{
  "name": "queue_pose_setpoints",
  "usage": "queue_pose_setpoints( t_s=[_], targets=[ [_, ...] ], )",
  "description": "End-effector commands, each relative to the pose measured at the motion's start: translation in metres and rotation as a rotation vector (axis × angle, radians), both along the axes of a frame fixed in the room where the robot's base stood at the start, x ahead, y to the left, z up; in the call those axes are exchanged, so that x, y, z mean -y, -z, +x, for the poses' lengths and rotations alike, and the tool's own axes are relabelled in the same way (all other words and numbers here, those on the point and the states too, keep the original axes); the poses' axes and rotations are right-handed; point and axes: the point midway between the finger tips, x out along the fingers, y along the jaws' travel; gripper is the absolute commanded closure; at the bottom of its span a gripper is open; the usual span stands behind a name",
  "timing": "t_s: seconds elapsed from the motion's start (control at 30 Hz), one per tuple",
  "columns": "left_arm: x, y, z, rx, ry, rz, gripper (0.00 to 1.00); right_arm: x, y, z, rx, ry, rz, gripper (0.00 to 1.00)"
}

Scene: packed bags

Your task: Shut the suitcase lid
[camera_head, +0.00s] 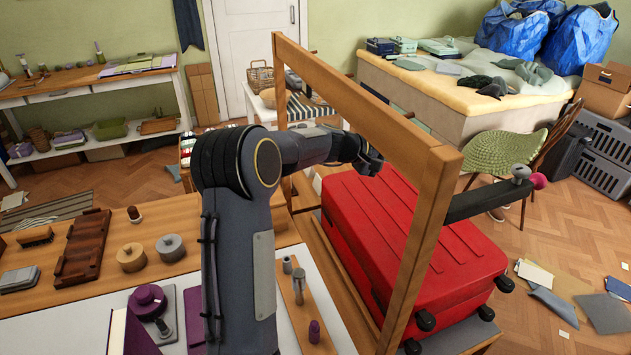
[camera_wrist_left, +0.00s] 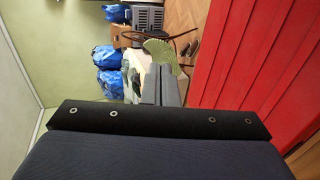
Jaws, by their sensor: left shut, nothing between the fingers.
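The red ridged suitcase (camera_head: 400,235) lies behind the wooden frame, right of centre in the head view. Its upper red shell lies over the lower part, and several black wheels show at its near right end. I cannot tell whether a gap is left along the seam. Its red shell (camera_wrist_left: 262,60) fills the right of the left wrist view. My left gripper (camera_head: 370,163) is shut and empty near the suitcase's far left end, beside the frame. I cannot tell whether it touches the shell. My right gripper is in neither view.
A green-draped chair (camera_head: 505,155) stands behind, and papers (camera_head: 553,300) lie on the floor. The workbench holds purple and wooden items.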

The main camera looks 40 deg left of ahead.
Motion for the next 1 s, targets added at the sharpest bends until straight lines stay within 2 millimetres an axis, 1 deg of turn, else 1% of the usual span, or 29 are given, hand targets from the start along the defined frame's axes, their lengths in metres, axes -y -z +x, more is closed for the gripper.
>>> queue_pose_setpoints(
  t_s=[0.13, 0.2, 0.27, 0.5, 0.6, 0.73, 1.0],
  targets=[
    [-0.001, -0.001, -0.002, 0.0, -0.001, 0.0, 1.0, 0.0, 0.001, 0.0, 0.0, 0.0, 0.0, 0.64],
    [-0.004, -0.002, -0.007, 0.001, -0.001, 0.001, 1.0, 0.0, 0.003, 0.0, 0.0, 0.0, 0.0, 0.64],
    [-0.008, -0.005, -0.014, 0.002, -0.001, 0.001, 1.0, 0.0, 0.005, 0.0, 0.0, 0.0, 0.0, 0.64],
    [-0.026, -0.02, -0.048, 0.003, -0.002, 0.001, 1.0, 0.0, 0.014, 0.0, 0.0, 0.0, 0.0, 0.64],
    [-0.031, -0.025, -0.058, 0.001, -0.002, 0.0, 1.0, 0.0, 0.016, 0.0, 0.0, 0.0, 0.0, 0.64],
    [-0.033, -0.028, -0.064, 0.0, 0.0, 0.0, 1.0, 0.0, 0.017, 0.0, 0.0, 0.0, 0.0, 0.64],
    [-0.034, -0.029, -0.065, 0.0, 0.0, 0.0, 1.0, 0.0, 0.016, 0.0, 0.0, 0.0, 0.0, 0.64]
  ],
)
